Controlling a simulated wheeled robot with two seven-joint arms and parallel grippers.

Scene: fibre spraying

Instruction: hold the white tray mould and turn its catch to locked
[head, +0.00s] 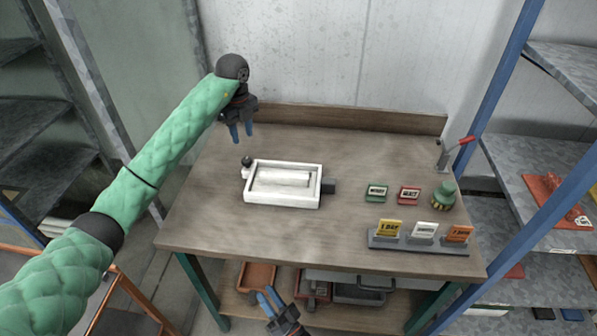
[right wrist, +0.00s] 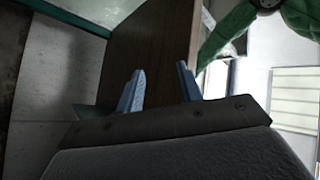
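The white tray mould (head: 283,200) lies flat on the wooden table, a little left of its middle. My right gripper (head: 268,298) is low in front of the table's front edge. The right wrist view shows its two blue fingers (right wrist: 158,90) spread with nothing between them.
Green and red label blocks (head: 408,195), a green rounded object (head: 444,195) and a rack of coloured cards (head: 418,241) stand at the table's right. A red-handled lever (head: 453,150) is at the back right. Trays (head: 358,291) sit on the lower shelf. The table's front left is clear.

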